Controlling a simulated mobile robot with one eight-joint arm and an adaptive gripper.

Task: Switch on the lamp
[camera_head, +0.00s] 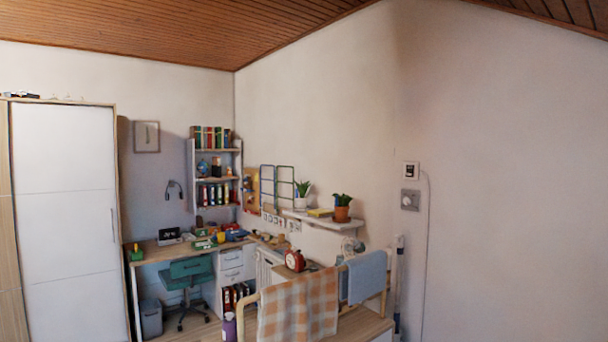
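A small dark lamp (174,188) with a bent arm is fixed to the back wall, left of the shelves and above the desk. No glow shows on it or on the wall around it. A grey square plate with a round white middle, which looks like a switch or dial (410,200), is on the right wall. I cannot tell whether either belongs to the lamp. My gripper is not in view.
A desk (150,252) with clutter and a teal chair (188,272) stand below the lamp. A white wardrobe (65,200) is at the left. A rail with a checked cloth (298,308) and a blue towel (367,277) stands in front.

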